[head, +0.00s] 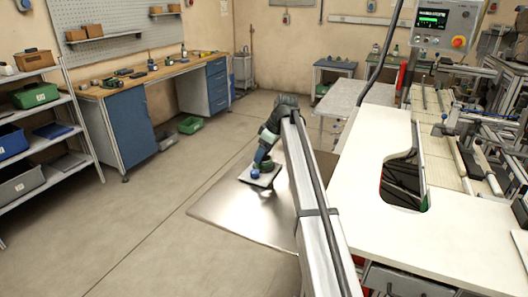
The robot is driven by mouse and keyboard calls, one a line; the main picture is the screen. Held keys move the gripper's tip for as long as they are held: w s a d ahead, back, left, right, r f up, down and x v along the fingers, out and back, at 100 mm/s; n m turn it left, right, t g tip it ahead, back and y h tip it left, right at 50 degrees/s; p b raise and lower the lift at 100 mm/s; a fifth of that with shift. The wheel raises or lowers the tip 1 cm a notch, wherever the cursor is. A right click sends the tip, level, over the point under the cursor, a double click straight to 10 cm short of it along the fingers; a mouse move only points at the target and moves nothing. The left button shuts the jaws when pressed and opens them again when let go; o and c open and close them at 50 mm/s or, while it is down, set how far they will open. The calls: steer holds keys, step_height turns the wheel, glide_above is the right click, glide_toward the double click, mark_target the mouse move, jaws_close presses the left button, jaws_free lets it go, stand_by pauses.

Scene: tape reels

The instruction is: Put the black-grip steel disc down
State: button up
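My arm, dark with a teal section, reaches down over a bare metal-coloured surface (228,217) in the middle of the head view. My gripper (262,166) is at its lower end, small and partly hidden by the arm. I cannot see whether its fingers are open or shut. Right by it is a pale, flat, squarish piece (268,181) with a small round blue part (255,174) on its left side. I cannot make out a steel disc with a black grip, or tell whether my gripper touches the pale piece.
A white worktop (460,237) with a dark cut-out stands at the right, beside machinery and a control panel (440,25). A shelf with bins (35,95) and a wooden bench (150,78) stand at the left. The left part of the metal-coloured surface is clear.

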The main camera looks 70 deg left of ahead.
steer(key=shift+o, duration=0.9)
steer(key=shift+r, duration=0.15)
steer(key=v, duration=1.2)
